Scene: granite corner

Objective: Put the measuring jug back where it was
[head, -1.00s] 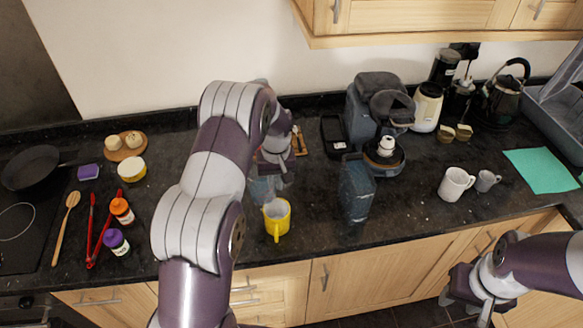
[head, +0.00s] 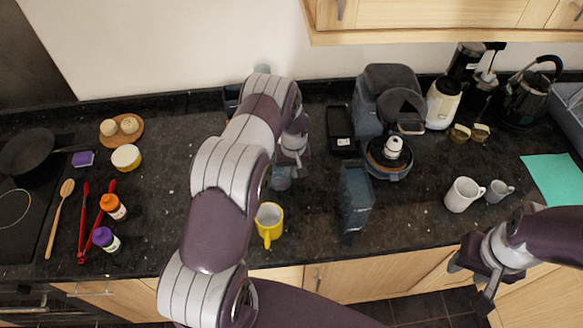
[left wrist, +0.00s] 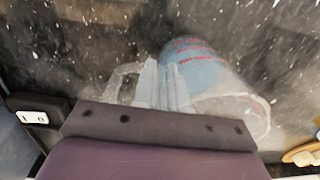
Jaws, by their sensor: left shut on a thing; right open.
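The measuring jug (head: 282,178) is a clear, bluish vessel, mostly hidden under my left gripper in the head view. In the left wrist view the jug (left wrist: 200,68) shows red markings and lies slanted across the picture, with its pale handle at the left. My left gripper (head: 288,160) is shut on the jug, its fingers (left wrist: 163,85) close to the handle side. I cannot tell whether the jug touches the counter. My right gripper (head: 469,284) is open and empty, in front of the counter edge at the right.
A yellow mug (head: 269,220) stands just in front of the jug. A dark upright container (head: 355,197) and a coffee machine (head: 384,110) stand to the right, with a black device (head: 341,130) behind. White mug (head: 461,195) and grey mug (head: 497,190) are further right.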

